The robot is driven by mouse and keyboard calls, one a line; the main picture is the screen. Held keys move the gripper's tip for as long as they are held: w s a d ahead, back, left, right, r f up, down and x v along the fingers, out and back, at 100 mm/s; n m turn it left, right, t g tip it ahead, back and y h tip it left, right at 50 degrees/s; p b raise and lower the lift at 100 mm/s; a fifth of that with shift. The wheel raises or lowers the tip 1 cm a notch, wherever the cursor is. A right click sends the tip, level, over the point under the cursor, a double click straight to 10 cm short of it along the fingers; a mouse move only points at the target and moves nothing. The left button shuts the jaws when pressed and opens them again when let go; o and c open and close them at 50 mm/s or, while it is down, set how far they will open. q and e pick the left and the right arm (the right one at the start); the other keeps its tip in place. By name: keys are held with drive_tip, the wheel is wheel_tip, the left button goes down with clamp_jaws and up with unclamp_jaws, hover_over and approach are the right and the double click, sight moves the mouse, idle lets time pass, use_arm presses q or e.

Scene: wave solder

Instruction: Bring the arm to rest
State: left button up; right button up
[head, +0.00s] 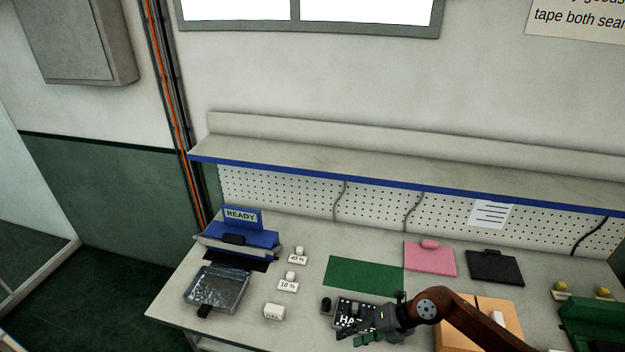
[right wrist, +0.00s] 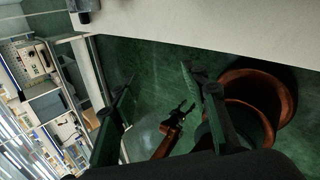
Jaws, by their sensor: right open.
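My right gripper (head: 352,336) reaches in from the lower right in the head view, over the front part of the bench (head: 232,318). Its jaws are open, with nothing seen between them. In the right wrist view its two dark fingers (right wrist: 158,80) stand wide apart, with the green floor (right wrist: 150,60) beyond them. A black board (head: 345,306) with white letters lies beside and partly behind the gripper; I cannot tell whether they touch. A small brown arm with a dark gripper end (right wrist: 180,112) shows low in the right wrist view, probably my left; its jaws are too small to judge.
A blue unit marked READY (head: 240,238) and a silvery tray (head: 216,290) stand left. Small white labelled blocks (head: 288,284) stand nearby. A green mat (head: 362,276), pink pad (head: 428,260) and black pad (head: 495,267) lie behind.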

drive_tip(key=a+r+m+t+y, duration=0.45)
drive_tip(key=a+r+y, duration=0.35)
drive_tip(key=r, duration=0.5)
drive_tip(key=w+d+r+m+t+h, duration=0.55)
drive_tip(key=d+m+t, duration=0.35)
drive_tip(key=m+t, duration=0.25)
drive_tip(key=w+d+f+m+t+h, duration=0.1)
drive_tip(key=d+f+m+h, duration=0.1)
drive_tip(key=d+m+h, duration=0.25)
drive_tip(key=d+f+m+h, duration=0.3)
drive_tip(key=d+m, duration=0.1)
drive_tip(key=d, duration=0.2)
drive_tip(key=s+d+f+m+g+h, duration=0.5)
drive_tip(key=s+d+f+m, duration=0.15)
drive_tip(key=d+f, duration=0.55)
drive_tip(key=s+f+m+g+y, duration=0.15)
drive_tip(key=s+f+g, duration=0.35)
drive_tip(key=s+f, duration=0.6)
drive_tip(key=s+f+m+g+h, duration=0.1)
drive_tip(key=s+f+m+g, duration=0.35)
drive_tip(key=s, duration=1.05)
wheel_tip(320, 180, down, 30)
drive_tip(key=a+n+g, duration=0.1)
drive_tip(key=n+g, duration=0.1)
drive_tip(key=s+f+y, duration=0.1)
drive_tip(key=s+f, duration=1.8)
drive_tip(key=s, duration=0.1)
drive_tip(key=shift+s+n+g, duration=0.3)
drive_tip(key=shift+g, duration=0.15)
